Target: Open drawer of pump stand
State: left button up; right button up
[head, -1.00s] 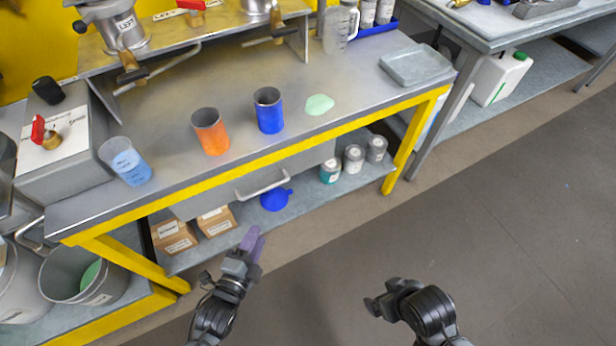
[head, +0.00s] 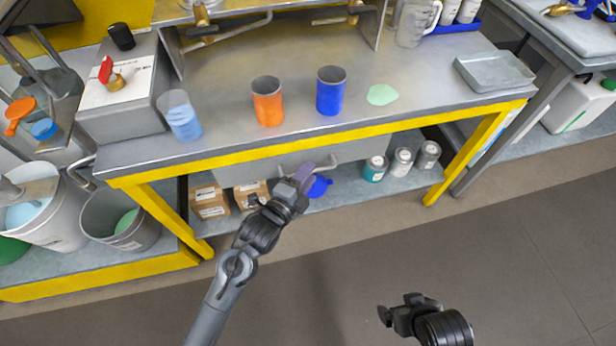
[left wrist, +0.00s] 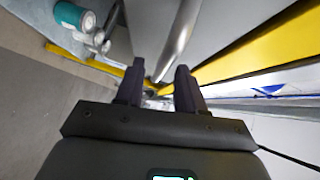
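The pump stand (head: 150,155) is a grey metal bench with a yellow frame. Its grey drawer (head: 365,150) hangs under the top and looks shut. The drawer's bar handle (head: 340,163) is partly hidden behind my left gripper (head: 303,174). In the left wrist view the handle (left wrist: 180,35) runs down toward the space between the two dark fingertips of my left gripper (left wrist: 158,80). Those fingers are apart. I cannot tell whether they touch the handle. My right gripper (head: 388,314) is over the floor, away from the stand; its fingers are unclear.
An orange cup (head: 267,103), a blue cup (head: 331,92) and a beaker of blue liquid (head: 181,116) stand on the top. Boxes (head: 210,201), a blue funnel (head: 319,187) and small cans (head: 402,161) are on the lower shelf. The floor in front is clear.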

pick_arm(q)
jog(key=shift+w+d, duration=0.25)
jog(key=shift+d, duration=0.05)
jog(key=shift+a, duration=0.1)
grip_shut()
